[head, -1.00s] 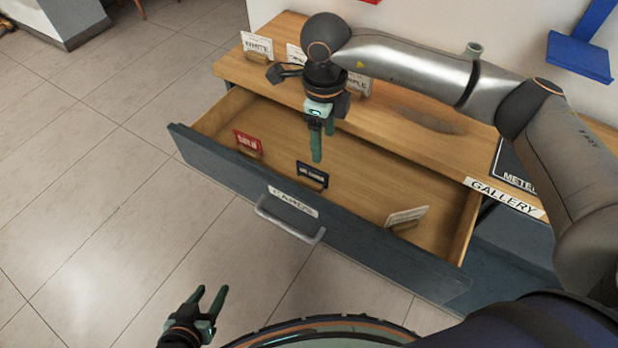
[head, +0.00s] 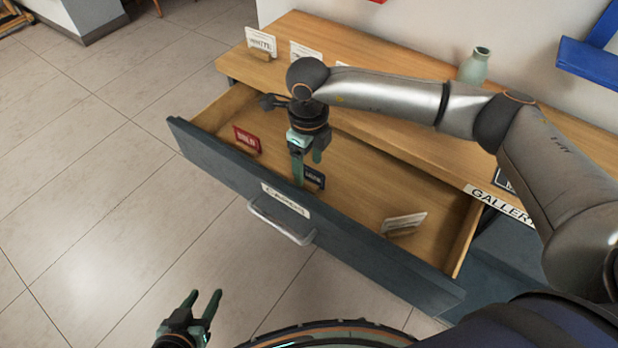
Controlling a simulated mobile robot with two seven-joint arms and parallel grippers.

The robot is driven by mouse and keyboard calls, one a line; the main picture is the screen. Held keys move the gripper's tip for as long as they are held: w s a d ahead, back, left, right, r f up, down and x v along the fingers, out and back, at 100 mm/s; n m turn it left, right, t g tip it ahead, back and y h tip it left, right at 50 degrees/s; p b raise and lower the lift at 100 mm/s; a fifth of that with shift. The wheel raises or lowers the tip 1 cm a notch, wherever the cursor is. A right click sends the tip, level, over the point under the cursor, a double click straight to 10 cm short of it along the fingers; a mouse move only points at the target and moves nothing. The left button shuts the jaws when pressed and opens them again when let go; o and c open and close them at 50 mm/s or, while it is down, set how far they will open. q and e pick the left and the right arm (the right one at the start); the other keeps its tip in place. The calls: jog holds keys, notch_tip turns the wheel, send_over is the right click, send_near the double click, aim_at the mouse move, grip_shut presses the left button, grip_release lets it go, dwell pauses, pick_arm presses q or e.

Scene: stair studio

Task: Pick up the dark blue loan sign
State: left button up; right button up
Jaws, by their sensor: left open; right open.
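The dark blue sign (head: 315,179) stands inside the open drawer (head: 352,205), near its front wall. My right gripper (head: 307,172) points down into the drawer at the sign. Its fingers are open, and one finger hides the sign's left part. I cannot tell whether the fingers touch the sign. My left gripper (head: 208,304) is open and empty, low over the floor in front of the drawer.
A red sign (head: 246,139) stands to the left in the drawer and a white sign (head: 404,223) to the right. White cards (head: 261,42) and a pale green vase (head: 475,66) stand on the wooden top. The drawer front (head: 345,240) has a handle (head: 280,222).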

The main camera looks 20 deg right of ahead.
aim_at(309, 179)
jog(key=f, duration=0.5)
jog(key=shift+w+d+f+b, duration=0.1)
jog(key=shift+w+d+b, duration=0.05)
jog(key=shift+w+b, duration=0.2)
jog(key=shift+c, duration=0.3)
grip_shut()
